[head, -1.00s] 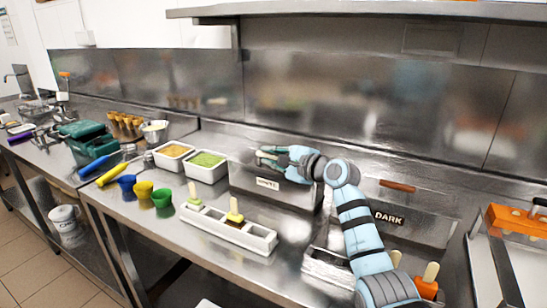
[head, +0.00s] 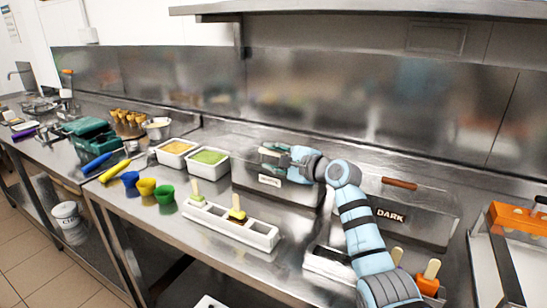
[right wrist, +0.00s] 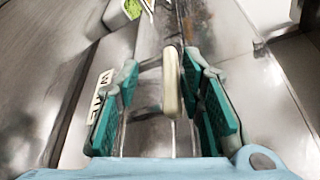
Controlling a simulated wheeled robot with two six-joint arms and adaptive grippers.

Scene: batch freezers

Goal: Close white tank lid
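The white tank (head: 262,196) is a steel box with a "WHITE" label, left of the dark tank on the counter. The label (right wrist: 98,97) also shows in the right wrist view. My right gripper (head: 272,155) is over the tank's top. In the right wrist view it is open, with a teal-padded finger on each side of the cream lid handle (right wrist: 172,82). The handle lies between the fingers, nearer the right one, with a clear gap to the left one. My gripper hides much of the lid, so I cannot tell how far it covers the tank. My left gripper is not in view.
The dark tank (head: 415,220) with a brown handle (head: 399,184) stands on the right. A white mold tray (head: 230,227) with sticks lies in front. Two topping tubs (head: 208,162) stand left of the white tank. An orange-topped item (head: 515,219) is at far right.

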